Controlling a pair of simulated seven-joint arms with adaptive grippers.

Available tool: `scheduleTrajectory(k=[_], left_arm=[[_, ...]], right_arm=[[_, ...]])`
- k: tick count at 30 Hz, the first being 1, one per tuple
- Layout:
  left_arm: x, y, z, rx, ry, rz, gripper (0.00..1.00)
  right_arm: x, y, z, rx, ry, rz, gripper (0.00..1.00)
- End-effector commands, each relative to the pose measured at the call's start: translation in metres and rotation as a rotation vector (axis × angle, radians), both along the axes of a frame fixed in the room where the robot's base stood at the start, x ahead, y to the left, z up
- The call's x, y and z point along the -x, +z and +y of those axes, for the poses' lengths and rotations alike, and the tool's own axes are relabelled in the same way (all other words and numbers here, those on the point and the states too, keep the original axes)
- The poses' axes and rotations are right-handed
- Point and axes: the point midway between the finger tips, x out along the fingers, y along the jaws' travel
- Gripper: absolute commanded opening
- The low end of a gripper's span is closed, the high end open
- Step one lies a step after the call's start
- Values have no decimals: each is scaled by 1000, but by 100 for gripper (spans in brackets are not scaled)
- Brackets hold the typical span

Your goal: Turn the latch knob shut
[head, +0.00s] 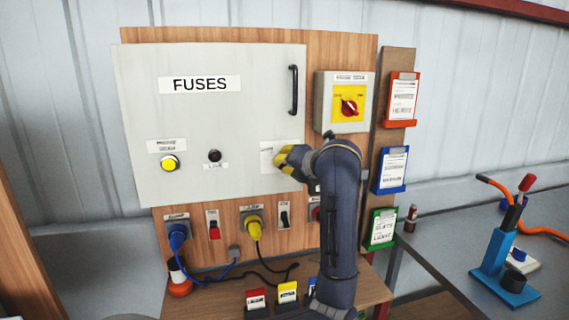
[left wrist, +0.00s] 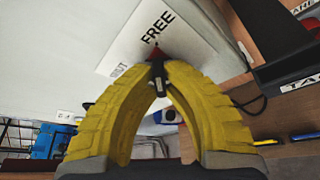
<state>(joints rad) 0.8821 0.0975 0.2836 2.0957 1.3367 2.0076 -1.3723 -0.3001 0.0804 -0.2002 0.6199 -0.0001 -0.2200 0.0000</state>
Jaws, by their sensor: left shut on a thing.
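The latch knob (left wrist: 157,68), small and dark with a red tip, shows between my left fingertips in the left wrist view. My left gripper (left wrist: 157,76) has yellow ribbed fingers whose tips meet around the knob. In the head view my left gripper (head: 284,159) is at the lower right of the pale fuse cabinet door (head: 230,120) and hides the knob. The knob's white label (left wrist: 135,42) reads "FREE" near the red tip, with a second, partly legible word farther left. I cannot tell exactly where the knob points. My right gripper is in neither view.
A black door handle (head: 293,90) is above the gripper. A red rotary switch (head: 349,107) on yellow is to the right. Plugs with cables (head: 253,226) hang below the door. Card holders (head: 390,170) line the right post. A bench (head: 450,235) is at right.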

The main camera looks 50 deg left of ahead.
Motion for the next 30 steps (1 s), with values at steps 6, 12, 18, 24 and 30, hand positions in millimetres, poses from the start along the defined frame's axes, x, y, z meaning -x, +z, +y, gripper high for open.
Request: scheduleTrajectory(k=[6, 12, 18, 24, 30], left_arm=[[1, -1, 1, 56, 1, -107, 0], [1, 0, 1, 134, 0, -268, 0], [3, 0, 2, 216, 3, -440, 0], [4, 0, 2, 299, 2, -610, 0], [5, 0, 2, 382, 2, -781, 0]], right_arm=[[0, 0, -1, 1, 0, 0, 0], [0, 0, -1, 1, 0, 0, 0], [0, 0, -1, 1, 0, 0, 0], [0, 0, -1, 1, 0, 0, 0], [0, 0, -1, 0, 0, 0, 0]])
